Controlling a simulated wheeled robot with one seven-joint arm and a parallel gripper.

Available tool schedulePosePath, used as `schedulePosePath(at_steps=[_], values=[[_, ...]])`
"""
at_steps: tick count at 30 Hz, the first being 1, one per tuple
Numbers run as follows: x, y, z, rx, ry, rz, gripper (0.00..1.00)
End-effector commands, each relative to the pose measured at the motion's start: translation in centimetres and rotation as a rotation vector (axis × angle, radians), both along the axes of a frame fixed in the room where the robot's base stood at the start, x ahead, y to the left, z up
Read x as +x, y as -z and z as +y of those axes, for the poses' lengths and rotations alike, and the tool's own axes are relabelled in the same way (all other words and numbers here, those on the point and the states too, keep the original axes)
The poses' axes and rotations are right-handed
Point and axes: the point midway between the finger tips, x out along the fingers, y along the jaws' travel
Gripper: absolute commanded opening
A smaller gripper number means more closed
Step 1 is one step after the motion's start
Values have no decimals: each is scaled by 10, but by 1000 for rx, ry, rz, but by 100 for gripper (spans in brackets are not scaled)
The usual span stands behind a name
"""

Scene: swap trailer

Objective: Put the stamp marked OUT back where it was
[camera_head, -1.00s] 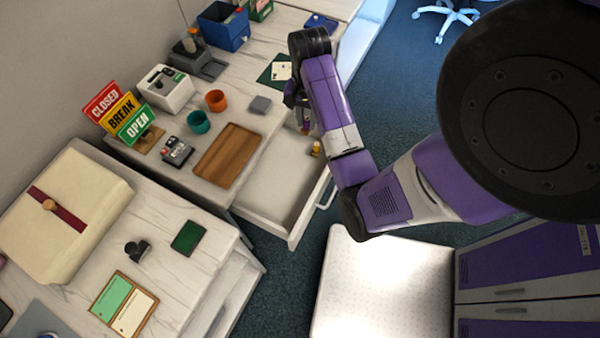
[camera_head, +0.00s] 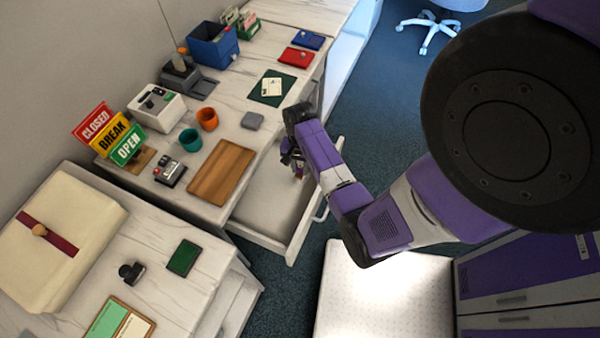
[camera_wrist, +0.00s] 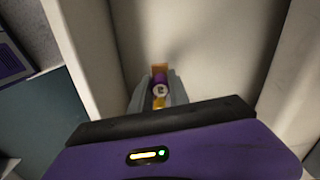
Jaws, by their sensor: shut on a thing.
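My gripper (camera_head: 293,158) is over the open drawer (camera_head: 262,205) and points down into it. It is shut on a small stamp-like thing (camera_wrist: 160,80) with a purple band and orange ends, seen between the fingers in the wrist view. I cannot read any OUT mark on it. In the head view the arm and fingers hide most of it. The drawer floor looks bare where it shows; the part behind my arm is hidden.
On the counter are a wooden tray (camera_head: 222,172), a grey block (camera_head: 252,121), two cups, a green mat (camera_head: 265,98) with a card, and red (camera_head: 295,57) and blue (camera_head: 307,40) flat cases. The left counter holds a black object (camera_head: 131,272) and a green pad (camera_head: 184,257).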

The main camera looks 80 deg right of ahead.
Motion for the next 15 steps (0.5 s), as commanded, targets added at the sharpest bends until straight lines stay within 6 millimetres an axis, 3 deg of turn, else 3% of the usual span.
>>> schedulePosePath(at_steps=[9,15], values=[[0,36,0,1,0,1,0],[0,37,0,-1,0,-1,0]])
